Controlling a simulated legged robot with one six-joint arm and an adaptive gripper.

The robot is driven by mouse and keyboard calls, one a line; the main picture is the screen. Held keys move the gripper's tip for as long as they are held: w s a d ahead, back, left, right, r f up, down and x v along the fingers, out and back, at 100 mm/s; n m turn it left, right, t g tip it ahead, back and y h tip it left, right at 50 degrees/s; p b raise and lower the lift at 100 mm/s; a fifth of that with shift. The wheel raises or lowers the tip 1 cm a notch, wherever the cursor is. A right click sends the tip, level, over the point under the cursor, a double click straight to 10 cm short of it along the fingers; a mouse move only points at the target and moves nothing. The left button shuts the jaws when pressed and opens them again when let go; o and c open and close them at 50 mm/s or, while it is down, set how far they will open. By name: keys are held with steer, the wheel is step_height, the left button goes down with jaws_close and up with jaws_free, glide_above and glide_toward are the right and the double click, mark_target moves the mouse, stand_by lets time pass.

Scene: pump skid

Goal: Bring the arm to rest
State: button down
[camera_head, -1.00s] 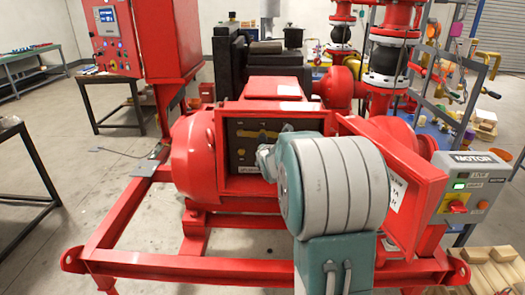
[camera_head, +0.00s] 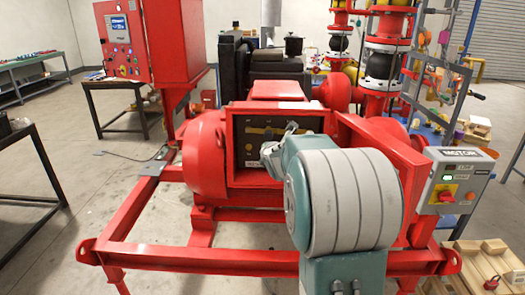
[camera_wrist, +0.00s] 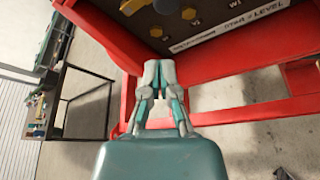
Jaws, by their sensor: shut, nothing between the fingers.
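My arm (camera_head: 345,200), with a grey ribbed joint and teal links, stands in front of the red pump skid in the head view. It hides part of the open red terminal box (camera_head: 262,108) on the motor. My gripper (camera_wrist: 161,72) is shut and empty in the wrist view, its fingertips close together. They overlap the box's red edge in that picture; I cannot tell whether they touch it. The box's dark terminal panel (camera_wrist: 230,32) with brass studs is just beyond, at the upper right.
The red skid frame (camera_head: 190,257) runs across the front. A grey motor switch box (camera_head: 454,181) stands to the right of my arm, above a wooden block tray (camera_head: 487,266). A red control cabinet (camera_head: 125,42) and dark tables stand left. Open floor lies at the left.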

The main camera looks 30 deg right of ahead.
steer(key=s+a+r+m+g+y, duration=0.2)
steer(key=s+a+m+g+y, duration=0.15)
steer(key=s+a+m, duration=1.1)
steer(key=s+a+f+m+g+y, duration=0.1)
steer(key=s+a+f+m+g, duration=0.1)
steer(key=s+a+m, duration=0.3)
steer(key=s+a+f+m+g+y, duration=0.1)
steer(key=s+a+f+m+g, duration=0.1)
steer(key=s+a, duration=0.7)
steer(key=s+f+m, duration=0.1)
steer(key=s+m, duration=0.1)
steer(key=s, duration=0.3)
steer(key=shift+m, duration=0.35)
